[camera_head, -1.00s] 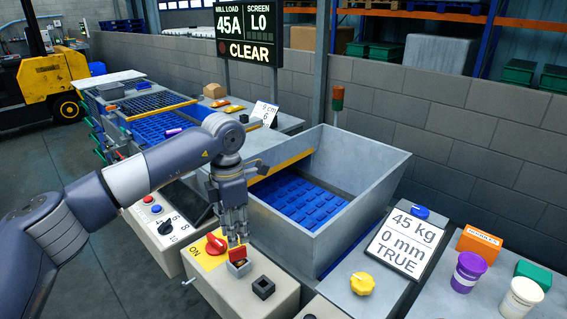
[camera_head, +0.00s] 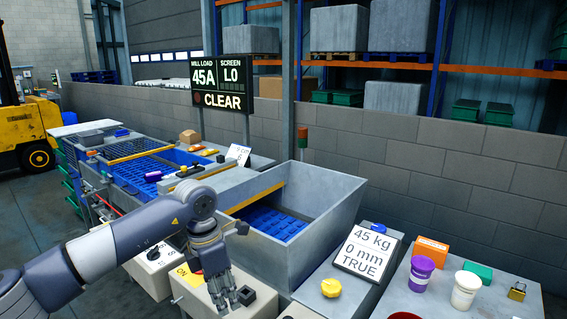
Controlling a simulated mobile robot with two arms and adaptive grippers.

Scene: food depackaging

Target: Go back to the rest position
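My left gripper (camera_head: 226,300) hangs with its fingers pointing down over the grey control box (camera_head: 187,292) with the yellow ON label. A black square socket (camera_head: 246,294) shows just right of the fingertips. I cannot tell whether the fingers are open or shut, and no held object is visible. The arm comes in from the lower left. My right gripper is not in view.
The grey hopper (camera_head: 340,207) with a blue grid floor stands behind the gripper. To the right are a yellow knob (camera_head: 331,287), a sign reading 45 kg (camera_head: 367,250), and a table with a purple cup (camera_head: 421,272) and a white cup (camera_head: 465,289). The display (camera_head: 222,84) reads CLEAR.

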